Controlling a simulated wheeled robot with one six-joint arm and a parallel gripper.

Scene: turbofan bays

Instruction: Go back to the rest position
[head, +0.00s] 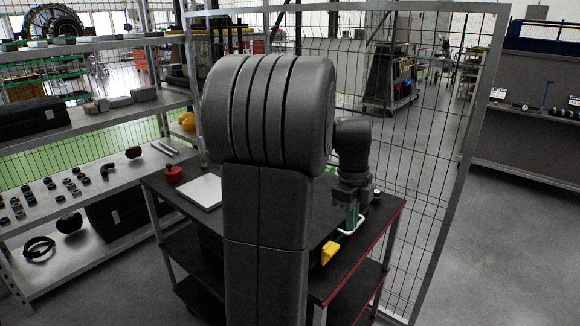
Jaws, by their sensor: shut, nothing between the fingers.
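My gripper (352,203) shows small at the end of my dark arm, right of my large arm link, pointing down over the right part of a dark cart (378,226). It looks shut and holds nothing that I can see; its fingertips are hard to make out. A green item with a white handle (352,224) is just below it, and I cannot tell how far apart they are. A yellow item (329,253) lies near the cart's front edge. My arm link hides the middle of the cart top.
A red round item (174,174) and a white flat item (201,191) are on the cart's left part. A metal shelf (125,173) with several small parts stands on the left. A wire mesh fence (437,180) stands close behind and right of the cart. Open floor (510,260) lies on the right.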

